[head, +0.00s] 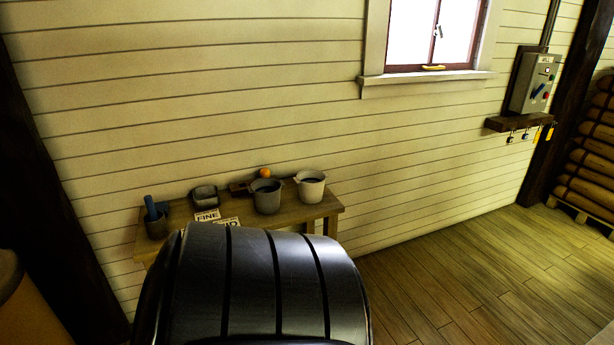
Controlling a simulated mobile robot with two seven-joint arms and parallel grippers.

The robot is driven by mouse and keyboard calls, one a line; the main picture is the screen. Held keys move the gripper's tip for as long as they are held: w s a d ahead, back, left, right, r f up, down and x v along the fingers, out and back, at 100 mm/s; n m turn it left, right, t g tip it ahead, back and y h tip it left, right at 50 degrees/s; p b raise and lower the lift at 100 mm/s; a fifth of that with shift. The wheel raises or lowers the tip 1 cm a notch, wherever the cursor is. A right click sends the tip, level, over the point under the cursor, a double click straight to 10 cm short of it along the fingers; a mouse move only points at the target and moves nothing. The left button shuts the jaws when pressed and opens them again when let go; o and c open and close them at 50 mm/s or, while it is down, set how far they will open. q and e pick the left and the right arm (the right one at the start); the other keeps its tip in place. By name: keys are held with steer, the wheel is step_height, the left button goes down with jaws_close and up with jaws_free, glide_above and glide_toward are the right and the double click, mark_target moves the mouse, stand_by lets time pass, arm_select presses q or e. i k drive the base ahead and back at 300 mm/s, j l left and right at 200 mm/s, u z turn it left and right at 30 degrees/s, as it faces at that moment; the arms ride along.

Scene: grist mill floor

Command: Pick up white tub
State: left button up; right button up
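A white tub (310,187) with a pouring lip stands upright at the right end of a small wooden table (330,207) against the wall. A grey tub (267,196) of similar shape stands just to its left. Neither of my grippers shows in the head view. The lower front of the table is hidden.
Open plank floor (460,265) lies to the right. Stacked sacks (590,165) stand at far right.

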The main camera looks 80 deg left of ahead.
mark_target(310, 182)
steer(key=k+j+u, duration=0.15)
steer(key=k+u, duration=0.3)
steer(key=k, duration=0.15)
steer(key=u, duration=1.7)
steer(key=i+l+u, duration=0.45)
steer(key=l, duration=0.3)
steer(key=i+l+u, duration=0.25)
steer(key=l, duration=0.15)
steer(key=k+j, duration=0.05)
steer(key=k, duration=0.05)
